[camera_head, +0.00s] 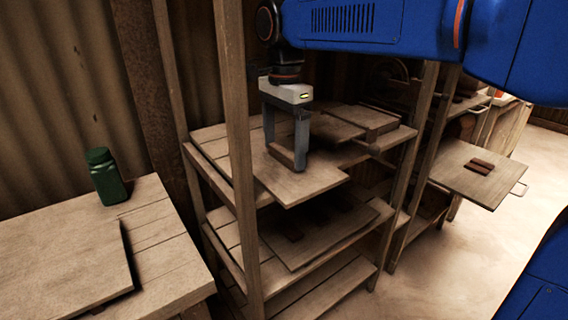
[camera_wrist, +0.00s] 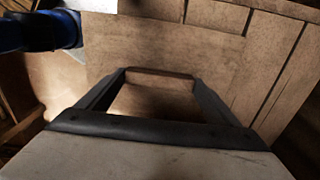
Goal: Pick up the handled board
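The handled board (camera_head: 312,183) is a flat wooden board on the upper shelf of the rack, its front corner jutting past the shelf edge. Its raised wooden handle bar (camera_head: 281,156) lies between the fingers of my gripper (camera_head: 285,148). In the wrist view the board (camera_wrist: 165,45) lies over the slats, and the handle (camera_wrist: 160,74) spans between the fingertips of my gripper (camera_wrist: 161,78). The fingers are apart, one at each end of the bar. I see no clear gap there, but cannot tell whether they press on it. Whether the board touches the shelf is unclear.
Another board (camera_head: 365,119) lies to the right on the upper shelf (camera_head: 208,138). Rack posts (camera_head: 238,150) stand close in front. A board (camera_head: 330,237) lies on the lower shelf. A green jar (camera_head: 106,177) stands on the left table (camera_head: 162,240). A tray (camera_head: 466,188) juts out at right.

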